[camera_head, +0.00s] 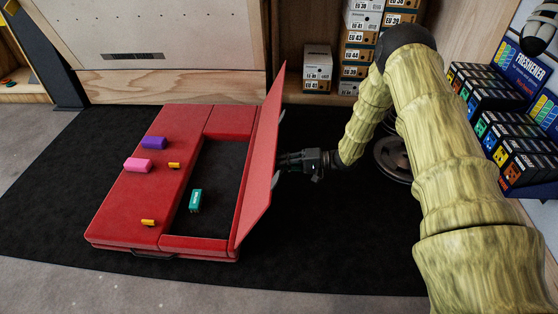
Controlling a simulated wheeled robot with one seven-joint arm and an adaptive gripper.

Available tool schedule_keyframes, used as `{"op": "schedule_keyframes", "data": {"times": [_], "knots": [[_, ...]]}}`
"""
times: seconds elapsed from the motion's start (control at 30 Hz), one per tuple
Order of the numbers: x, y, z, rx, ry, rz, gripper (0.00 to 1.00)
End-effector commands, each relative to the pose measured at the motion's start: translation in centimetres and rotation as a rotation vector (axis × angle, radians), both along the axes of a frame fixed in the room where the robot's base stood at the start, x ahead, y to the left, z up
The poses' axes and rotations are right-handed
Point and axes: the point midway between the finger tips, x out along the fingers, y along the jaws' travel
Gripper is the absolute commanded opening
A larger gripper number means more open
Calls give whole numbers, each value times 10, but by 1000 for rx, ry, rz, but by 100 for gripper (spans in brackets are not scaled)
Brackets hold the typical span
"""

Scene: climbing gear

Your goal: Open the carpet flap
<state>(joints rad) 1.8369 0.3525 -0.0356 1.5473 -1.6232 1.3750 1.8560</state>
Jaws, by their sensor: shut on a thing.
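A red pad (140,208) lies on the black mat. Its red flap (262,160) stands raised, nearly upright, along the right side of a dark rectangular recess (222,165). My gripper (287,159) is at the right face of the flap, about halfway along it, with the arm reaching in from the right. It is shut on the flap. The exact contact of the fingertips is small and partly hidden.
A teal block (195,201) lies in the recess. Purple (154,143), pink (138,165) and small yellow pieces (148,222) lie on the pad's left part. Shoe boxes (318,68) stand behind. A freshener display (510,120) is at right.

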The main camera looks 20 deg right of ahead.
Motion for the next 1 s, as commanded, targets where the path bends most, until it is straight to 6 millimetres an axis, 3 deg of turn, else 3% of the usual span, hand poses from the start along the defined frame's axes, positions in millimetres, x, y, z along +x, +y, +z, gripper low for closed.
{"op": "schedule_keyframes", "data": {"times": [0.37, 0.4, 0.47, 0.77, 1.0], "knots": [[-2, -2, -1, -7, 5, -4, 0], [-2, -2, -1, -6, 5, -3, 13], [-2, -2, -1, -6, 4, -3, 19], [-1, -3, 1, -6, 2, -4, 19], [-9, -25, 4, -5, 2, -4, 19]]}}
